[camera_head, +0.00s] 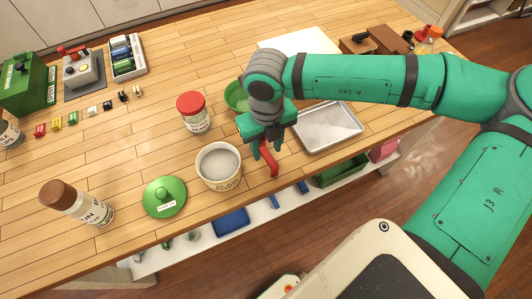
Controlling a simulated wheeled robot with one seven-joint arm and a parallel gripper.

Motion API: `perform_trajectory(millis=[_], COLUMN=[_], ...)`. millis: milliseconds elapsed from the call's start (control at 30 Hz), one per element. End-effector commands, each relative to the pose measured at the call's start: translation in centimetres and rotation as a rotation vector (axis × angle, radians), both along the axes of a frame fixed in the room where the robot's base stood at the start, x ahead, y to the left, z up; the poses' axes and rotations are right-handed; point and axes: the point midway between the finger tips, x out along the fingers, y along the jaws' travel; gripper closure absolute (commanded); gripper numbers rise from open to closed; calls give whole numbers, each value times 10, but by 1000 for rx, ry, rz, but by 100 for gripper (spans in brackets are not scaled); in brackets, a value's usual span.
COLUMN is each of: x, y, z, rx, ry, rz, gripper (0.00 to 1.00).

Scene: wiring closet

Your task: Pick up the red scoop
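The red scoop (269,164) is directly under my gripper, near the front edge of the wooden table, and only its lower part shows clearly. My green gripper (265,148) points down with its fingers around the scoop's upper end. I cannot tell whether the fingers touch it, or whether the scoop rests on the table or hangs free. A white tub (232,178) with pale contents stands open just left of the scoop.
A metal tray (348,125) lies to the right and a green bowl (236,93) sits behind my gripper. The table's middle left is mostly clear.

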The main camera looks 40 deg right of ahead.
Motion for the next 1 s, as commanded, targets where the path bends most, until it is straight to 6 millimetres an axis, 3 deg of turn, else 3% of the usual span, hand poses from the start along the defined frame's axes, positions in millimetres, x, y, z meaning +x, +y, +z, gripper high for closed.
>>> perform_trajectory(millis=[300,633,800,1000], x=[-5,-5,-5,-5], y=[-1,-1,-1,-1], z=[-41,-47,-47,-47], rx=[2,1,1,1], ry=[1,1,0,0], rz=[-1,-1,0,0], gripper=[61,61,100,100])
